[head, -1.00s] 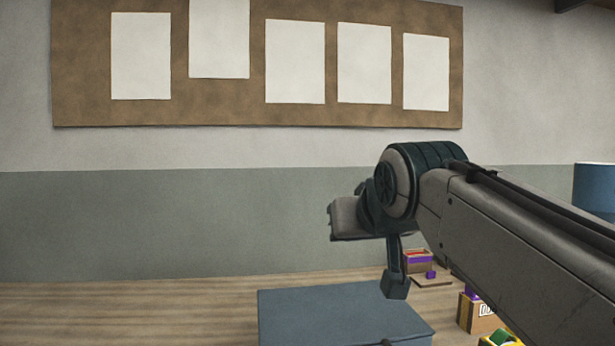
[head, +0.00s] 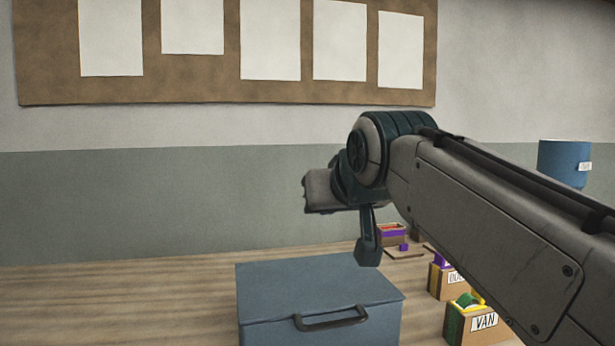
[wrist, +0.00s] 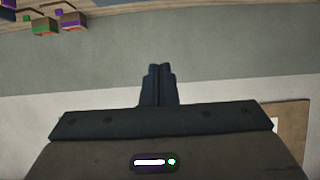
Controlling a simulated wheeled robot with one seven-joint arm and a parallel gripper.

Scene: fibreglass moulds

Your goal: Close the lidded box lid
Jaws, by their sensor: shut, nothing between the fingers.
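The lidded box (head: 285,284) is a blue-grey box on the wooden surface at the bottom centre of the head view. Its lid lies flat over the top, with no gap that I can see. A dark handle (head: 331,321) is on its front side. The bottom of the box is cut off by the frame edge. My gripper (head: 368,258) hangs above the far right part of the lid; I cannot tell whether it touches it. In the wrist view my gripper (wrist: 158,72) has its two fingers together, with nothing between them. The box is not in the wrist view.
To the right of the lidded box are a box labelled VAN (head: 484,322), another cardboard box (head: 447,282) and a small box with red and purple contents (head: 391,233) further back. A blue cylinder (head: 564,162) stands at the far right. Bare wood lies left of the lidded box.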

